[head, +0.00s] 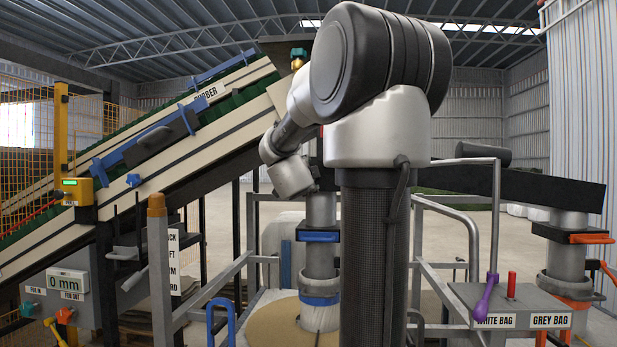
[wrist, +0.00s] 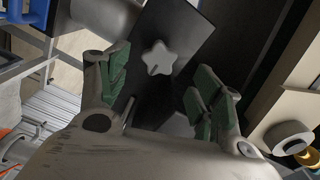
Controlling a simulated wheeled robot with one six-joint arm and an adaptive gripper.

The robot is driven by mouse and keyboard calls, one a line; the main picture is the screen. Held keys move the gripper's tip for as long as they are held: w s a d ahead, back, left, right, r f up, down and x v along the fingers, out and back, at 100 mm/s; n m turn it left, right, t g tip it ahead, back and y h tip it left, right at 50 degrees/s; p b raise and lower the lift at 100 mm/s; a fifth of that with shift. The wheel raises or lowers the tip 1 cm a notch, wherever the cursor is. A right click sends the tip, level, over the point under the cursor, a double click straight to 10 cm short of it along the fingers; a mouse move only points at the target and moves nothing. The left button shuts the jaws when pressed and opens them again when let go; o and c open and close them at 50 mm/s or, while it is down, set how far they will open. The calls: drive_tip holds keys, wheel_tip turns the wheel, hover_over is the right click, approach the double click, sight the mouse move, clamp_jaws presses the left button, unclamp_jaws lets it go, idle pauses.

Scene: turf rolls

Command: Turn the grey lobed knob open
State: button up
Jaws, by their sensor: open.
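The grey lobed knob (wrist: 160,58) shows in the wrist view as a pale star shape on a dark tilted plate (wrist: 185,32). My gripper (wrist: 161,88) is open, with its green-padded fingers spread wide to the left and right below the knob in the picture. Nothing is between the pads, and the knob appears ahead of the fingertips, not held. I cannot tell the exact distance. In the head view my arm blocks the middle, and I cannot make out the knob or the fingers there.
A sloping conveyor (head: 150,157) marked RUBBER rises at the left. A steel bag spout (head: 321,250) with a blue clamp stands behind my arm. A grey box (head: 520,300) with purple and red levers stands at the right. Steel guard rails (head: 215,285) run close around.

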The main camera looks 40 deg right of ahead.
drive_tip(key=shift+v, duration=1.9)
